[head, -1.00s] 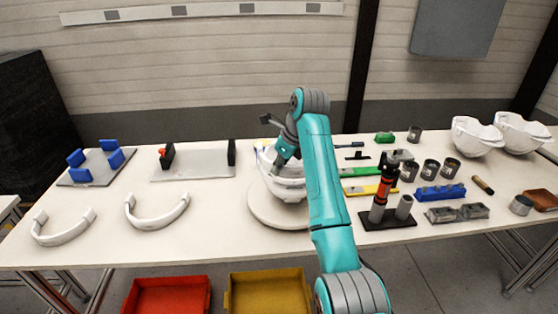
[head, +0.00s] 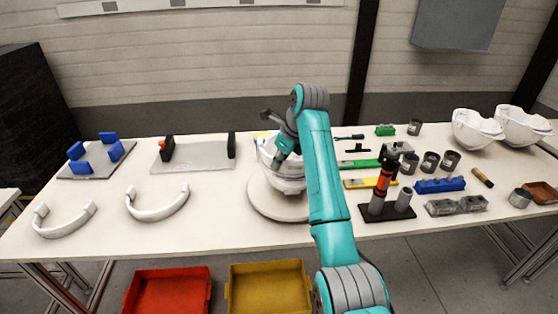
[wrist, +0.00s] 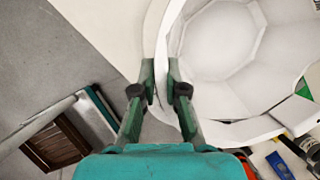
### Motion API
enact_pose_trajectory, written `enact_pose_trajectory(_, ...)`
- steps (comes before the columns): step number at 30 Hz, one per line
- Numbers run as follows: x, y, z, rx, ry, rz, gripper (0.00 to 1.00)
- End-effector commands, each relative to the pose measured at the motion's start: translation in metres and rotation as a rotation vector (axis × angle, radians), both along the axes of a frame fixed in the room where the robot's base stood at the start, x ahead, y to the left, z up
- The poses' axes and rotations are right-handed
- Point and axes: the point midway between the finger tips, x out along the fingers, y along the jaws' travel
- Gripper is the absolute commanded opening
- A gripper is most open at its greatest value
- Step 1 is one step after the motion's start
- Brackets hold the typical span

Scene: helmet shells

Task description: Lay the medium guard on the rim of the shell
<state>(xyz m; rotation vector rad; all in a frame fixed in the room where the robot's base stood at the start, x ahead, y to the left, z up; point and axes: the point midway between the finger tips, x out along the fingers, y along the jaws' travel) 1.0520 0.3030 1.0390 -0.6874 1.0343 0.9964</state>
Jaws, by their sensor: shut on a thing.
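The white shell (head: 290,184) sits on a round pale turntable (head: 262,203) in the middle of the table, partly hidden behind my arm. It fills the upper right of the wrist view (wrist: 225,50), its hollow inside facing the camera. My gripper (wrist: 160,92) is shut on a white curved band, the medium guard (wrist: 154,35), at the left edge of the shell's rim. Guard and rim overlap in the picture; I cannot tell whether they touch all along. In the head view my gripper (head: 281,158) is over the shell, its fingertips hard to see.
Two more white guards (head: 65,221) (head: 158,204) lie at the front left. A plate with blue blocks (head: 92,165) and a grey fixture (head: 195,163) stand behind them. Tools and cups crowd the right. Red (head: 165,293) and yellow (head: 268,288) bins stand below the front edge.

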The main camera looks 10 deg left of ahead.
Motion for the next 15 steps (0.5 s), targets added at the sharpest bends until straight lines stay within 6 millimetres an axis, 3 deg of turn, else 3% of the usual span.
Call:
enact_pose_trajectory(7,0.0,0.0,-0.0042,0.0,0.0,0.0,0.0)
enact_pose_trajectory(8,0.0001,0.0,-0.0038,0.0,0.0,0.0,0.19)
enact_pose_trajectory(10,0.0001,0.0,-0.0038,0.0,0.0,0.0,0.36)
enact_pose_trajectory(11,0.0001,0.0,-0.0038,0.0,0.0,0.0,0.41)
enact_pose_trajectory(15,0.0,0.0,-0.0039,0.0,0.0,0.0,0.41)
